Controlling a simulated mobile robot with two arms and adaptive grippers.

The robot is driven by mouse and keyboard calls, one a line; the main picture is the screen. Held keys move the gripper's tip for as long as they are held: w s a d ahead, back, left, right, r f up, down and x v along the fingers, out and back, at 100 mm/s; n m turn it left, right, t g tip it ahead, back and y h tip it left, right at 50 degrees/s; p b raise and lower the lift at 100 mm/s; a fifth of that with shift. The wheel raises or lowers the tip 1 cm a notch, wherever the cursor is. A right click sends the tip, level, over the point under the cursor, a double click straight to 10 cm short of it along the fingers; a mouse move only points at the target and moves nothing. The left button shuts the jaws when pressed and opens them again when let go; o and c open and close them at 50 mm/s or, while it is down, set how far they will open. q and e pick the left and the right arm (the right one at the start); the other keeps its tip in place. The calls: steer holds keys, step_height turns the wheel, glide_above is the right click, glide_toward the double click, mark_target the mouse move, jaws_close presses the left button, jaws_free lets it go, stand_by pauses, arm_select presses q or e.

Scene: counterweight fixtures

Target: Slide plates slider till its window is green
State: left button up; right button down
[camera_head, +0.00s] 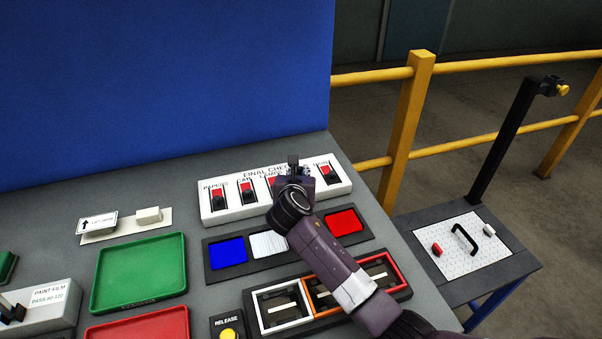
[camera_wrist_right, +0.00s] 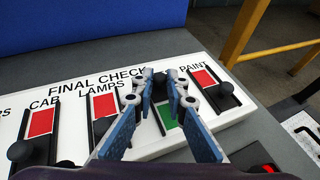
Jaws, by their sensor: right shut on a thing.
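The white FINAL CHECK panel (camera_head: 232,209) has a row of sliders with black knobs. My right gripper (camera_head: 298,172) reaches its right half and hides the plates slider in the head view. In the right wrist view, my right gripper (camera_wrist_right: 161,84) is shut on the black plates slider knob (camera_wrist_right: 159,88), between the LAMPS and PAINT sliders. The knob is at the far end of its slot. Below it the plates window (camera_wrist_right: 168,117) shows green, partly covered by the fingers. My left gripper is not in view.
The neighbouring LAMPS window (camera_wrist_right: 104,105) and PAINT window (camera_wrist_right: 205,78) show red, as does the CAB window (camera_wrist_right: 42,121). In front are blue, white and red swatches, a green tray (camera_head: 140,272) and a yellow release button (camera_head: 228,334). A blue wall (camera_head: 150,80) stands behind.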

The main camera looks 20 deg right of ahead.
steer(key=shift+r, duration=0.15)
steer(key=c, duration=2.3)
jaws_free()
steer(key=o, duration=0.3)
steer(key=shift+w, duration=0.1)
steer(key=shift+o, duration=0.3)
steer(key=shift+w, duration=0.1)
steer(key=v, duration=1.2)
steer(key=shift+f, duration=0.2)
